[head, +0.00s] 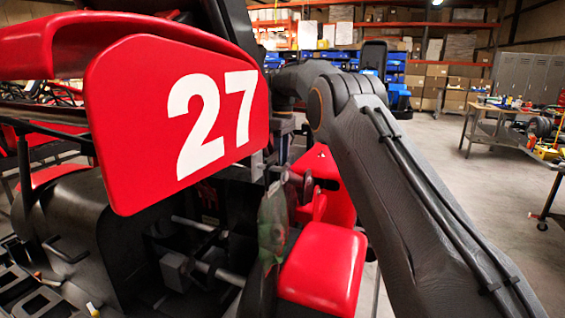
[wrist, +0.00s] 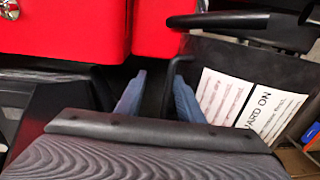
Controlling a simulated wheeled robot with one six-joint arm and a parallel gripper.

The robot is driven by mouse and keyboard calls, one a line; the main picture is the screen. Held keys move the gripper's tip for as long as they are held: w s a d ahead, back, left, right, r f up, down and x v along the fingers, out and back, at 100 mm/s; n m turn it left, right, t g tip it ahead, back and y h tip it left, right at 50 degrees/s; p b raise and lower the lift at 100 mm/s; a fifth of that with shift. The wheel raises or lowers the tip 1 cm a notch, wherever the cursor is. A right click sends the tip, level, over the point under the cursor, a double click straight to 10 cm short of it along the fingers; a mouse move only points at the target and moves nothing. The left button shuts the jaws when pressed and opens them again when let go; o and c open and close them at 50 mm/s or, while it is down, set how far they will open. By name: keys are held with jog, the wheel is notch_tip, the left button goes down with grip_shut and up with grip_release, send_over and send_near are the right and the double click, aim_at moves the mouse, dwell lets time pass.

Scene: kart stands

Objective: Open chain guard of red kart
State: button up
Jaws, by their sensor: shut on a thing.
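The red kart's number panel (head: 180,115), marked 27, fills the upper left of the head view. In the wrist view a black panel with white printed labels, partly reading "ARD ON", appears to be the chain guard (wrist: 222,60). A black bent bar (wrist: 176,66) runs beside its left edge, close to my right finger. My gripper (wrist: 160,80) has its two blue-grey fingers slightly apart, shut on a dark part between them. The gripped part is mostly hidden, and I cannot tell whether it belongs to the bar. In the head view the grip point is not clear.
Red bodywork (wrist: 70,28) lies just beyond my fingers. A workbench (head: 500,128) with tools stands at the right, with shelves (head: 390,30) behind. The floor (head: 430,150) between is clear.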

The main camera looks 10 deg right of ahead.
jog(key=shift+w+r, duration=0.1)
jog(key=shift+r, duration=0.05)
notch_tip(320, 180, up, 7)
jog(key=p, duration=0.5)
jog(key=shift+d+r, duration=0.15)
jog(key=shift+r, duration=0.05)
dwell(0.4)
jog(key=shift+w, duration=0.1)
